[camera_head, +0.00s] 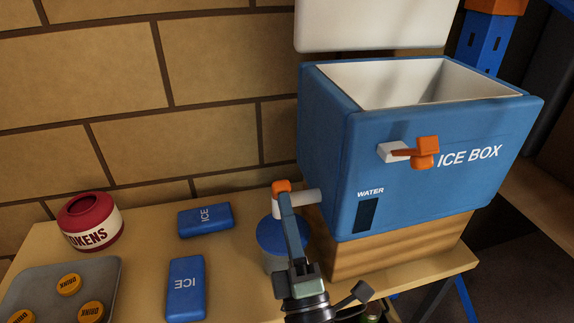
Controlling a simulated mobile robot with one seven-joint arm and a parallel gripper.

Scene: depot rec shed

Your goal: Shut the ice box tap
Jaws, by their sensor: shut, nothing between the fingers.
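The blue ice box (400,190) stands on a wooden block at the right, its white lid (375,25) raised. A short white tap spout (306,197) sticks out from its left side, with an orange tap handle (281,186) at its outer end. My gripper (286,203) is shut and empty. It points up and its narrow tip overlaps the tap just below the orange part; I cannot tell whether they touch. A grey vessel with a blue top (271,238) stands beneath the tap, partly hidden behind my gripper.
An orange lever on a white block (394,151) sits on the box's front, above a dark WATER window (367,215). Two blue ICE packs (205,219) (186,290), a red-and-white TOKENS jar (91,222) and a grey tray (40,285) with orange DRINK tokens occupy the wooden table's left. A brick wall stands behind.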

